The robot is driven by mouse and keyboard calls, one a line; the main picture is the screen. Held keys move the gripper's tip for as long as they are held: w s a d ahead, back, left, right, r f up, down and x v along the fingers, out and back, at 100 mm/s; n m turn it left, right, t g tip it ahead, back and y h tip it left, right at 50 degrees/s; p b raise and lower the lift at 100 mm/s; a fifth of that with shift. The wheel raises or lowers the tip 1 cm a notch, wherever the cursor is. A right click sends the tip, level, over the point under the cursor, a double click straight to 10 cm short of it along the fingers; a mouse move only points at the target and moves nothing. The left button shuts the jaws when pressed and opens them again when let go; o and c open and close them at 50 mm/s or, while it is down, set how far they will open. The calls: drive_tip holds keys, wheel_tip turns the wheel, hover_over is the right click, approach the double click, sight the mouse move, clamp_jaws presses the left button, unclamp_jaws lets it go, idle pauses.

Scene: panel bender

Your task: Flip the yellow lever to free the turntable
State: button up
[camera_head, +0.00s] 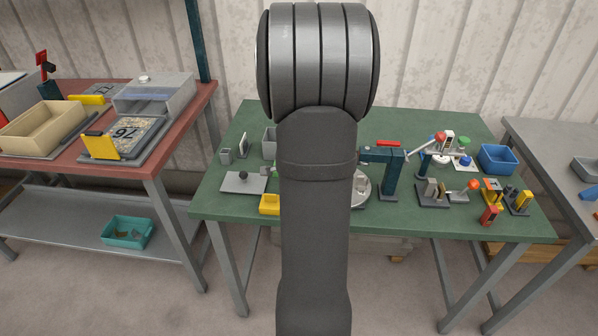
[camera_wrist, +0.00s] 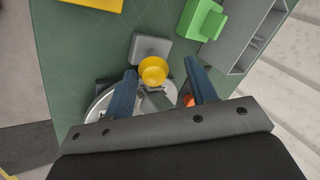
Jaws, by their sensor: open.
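In the wrist view, the yellow lever's round knob (camera_wrist: 153,70) shows between the two blue fingers of my open gripper (camera_wrist: 161,68), nearer the left finger. Contact cannot be told. A grey block (camera_wrist: 150,46) lies just beyond the knob. In the head view, the turntable's right edge (camera_head: 363,190) shows beside my arm on the green table. My arm hides the lever and gripper there.
In the wrist view, a green block (camera_wrist: 202,18) and a grey compartmented holder (camera_wrist: 240,35) lie to the upper right. In the head view, a dark teal press (camera_head: 392,175) stands right of my arm. A flat grey plate (camera_head: 240,183) and a yellow tray (camera_head: 269,204) lie left.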

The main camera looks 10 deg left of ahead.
drive_tip(key=v, duration=1.7)
drive_tip(key=x, duration=1.6)
drive_tip(key=shift+w+f, duration=0.15)
drive_tip(key=shift+w+a+f, duration=0.1)
drive_tip(key=shift+w+f, duration=0.15)
drive_tip(key=shift+f, duration=0.15)
drive_tip(key=shift+w+r+g, duration=0.25)
drive_tip(key=shift+w+g, duration=0.1)
drive_tip(key=shift+g, duration=0.35)
idle(2.1)
